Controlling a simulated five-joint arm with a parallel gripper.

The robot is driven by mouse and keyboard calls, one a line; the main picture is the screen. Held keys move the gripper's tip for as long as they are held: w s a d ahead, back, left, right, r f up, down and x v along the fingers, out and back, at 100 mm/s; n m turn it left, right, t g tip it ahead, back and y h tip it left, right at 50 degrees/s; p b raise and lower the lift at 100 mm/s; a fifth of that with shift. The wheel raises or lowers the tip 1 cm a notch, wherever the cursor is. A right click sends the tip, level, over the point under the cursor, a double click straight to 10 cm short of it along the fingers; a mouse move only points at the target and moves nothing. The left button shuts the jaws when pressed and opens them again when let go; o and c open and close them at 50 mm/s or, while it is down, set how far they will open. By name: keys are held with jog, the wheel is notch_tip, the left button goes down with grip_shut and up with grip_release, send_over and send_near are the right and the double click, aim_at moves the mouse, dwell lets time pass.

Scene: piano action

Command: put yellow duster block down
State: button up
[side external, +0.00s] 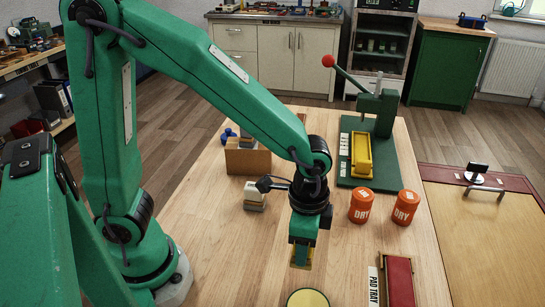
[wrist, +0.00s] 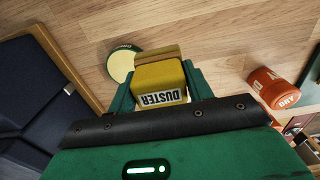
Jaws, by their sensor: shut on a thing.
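The yellow duster block (wrist: 158,80) is in my gripper (wrist: 160,72) in the wrist view. Its white DUSTER label faces the camera, and a tan layer shows along its far edge. The green jaws are shut on its two sides. In the side external view my gripper (side external: 302,252) points down over the wooden table, with a small part of the duster block (side external: 300,263) showing below the jaws. It seems to be above the tabletop, but I cannot tell the exact gap. A round pale-yellow pad with a green rim (side external: 308,299) lies near it, partly cut off by the frame; it also shows in the wrist view (wrist: 121,66).
Two orange DRY canisters (side external: 361,206) stand right of my gripper. A red pad tray (side external: 398,281) lies at the front right. A green press (side external: 376,112) with a yellow holder (side external: 361,155) stands behind. A small stacked block (side external: 254,196) and a wooden box (side external: 247,158) are left.

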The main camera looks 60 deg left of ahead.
jog(key=w+a+f, duration=0.2)
jog(key=w, duration=0.1)
jog(key=w+a+f, duration=0.2)
jog(key=shift+w, duration=0.1)
jog(key=shift+f, duration=1.95)
jog(key=shift+f, duration=0.15)
jog(key=o, duration=1)
notch_tip(320, 180, up, 12)
jog(key=shift+a+r, duration=0.1)
jog(key=shift+r, duration=0.15)
